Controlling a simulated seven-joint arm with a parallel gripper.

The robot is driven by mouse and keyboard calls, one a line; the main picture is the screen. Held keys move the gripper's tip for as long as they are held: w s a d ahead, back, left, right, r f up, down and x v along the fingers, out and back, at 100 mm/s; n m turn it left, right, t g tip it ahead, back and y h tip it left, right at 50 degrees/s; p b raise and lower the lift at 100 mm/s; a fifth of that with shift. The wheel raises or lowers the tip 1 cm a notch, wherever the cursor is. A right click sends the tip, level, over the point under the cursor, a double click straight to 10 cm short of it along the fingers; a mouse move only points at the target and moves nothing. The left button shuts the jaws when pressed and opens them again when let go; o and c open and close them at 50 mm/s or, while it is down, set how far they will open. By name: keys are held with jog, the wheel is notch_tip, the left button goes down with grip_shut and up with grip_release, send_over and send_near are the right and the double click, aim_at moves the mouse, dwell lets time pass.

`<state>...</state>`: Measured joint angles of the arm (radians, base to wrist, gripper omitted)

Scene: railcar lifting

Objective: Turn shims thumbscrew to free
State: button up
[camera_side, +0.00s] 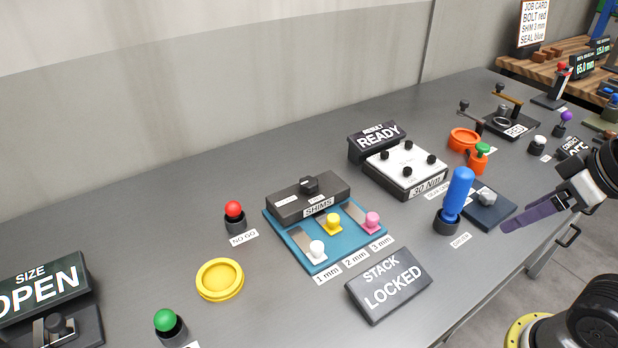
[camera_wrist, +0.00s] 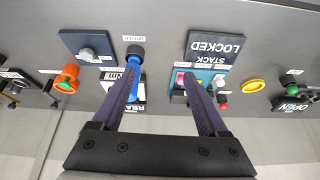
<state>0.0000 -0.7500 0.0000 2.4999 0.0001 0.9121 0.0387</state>
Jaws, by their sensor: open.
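The shims thumbscrew (camera_side: 309,186) is a small black knob on top of the dark SHIMS box (camera_side: 285,207), with a small pale label on each side, too small to read. The box sits at the back of a blue shim tray (camera_side: 289,238) with white, yellow and pink knobs marked 1, 2 and 3 mm. A STACK sign (camera_side: 390,285) in front reads LOCKED. My gripper (camera_side: 510,224) is at the right of the side view, well away from the thumbscrew. In the wrist view my gripper (camera_wrist: 159,78) is open and empty; its right finger partly hides the shim tray.
A blue-handled driver (camera_side: 458,195) stands upright between my gripper and the tray. Behind it are a white 30 Nm box (camera_side: 405,165) and a RESULT sign (camera_side: 378,141) reading READY. A red NO GO button (camera_side: 234,210) and a yellow ring (camera_side: 220,279) stand left of the tray.

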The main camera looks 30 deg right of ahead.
jog(key=w+a+r+m+g, duration=0.1)
jog(key=w+r+m, duration=0.2)
jog(key=w+r, duration=0.35)
jog(key=w+a+r+m, duration=0.15)
jog(key=w+r, duration=0.25)
jog(key=r, duration=0.5)
jog(key=m+g, duration=0.2)
jog(key=g, duration=0.2)
send_over(309, 179)
notch_tip(309, 179, down, 14)
notch_tip(309, 179, down, 13)
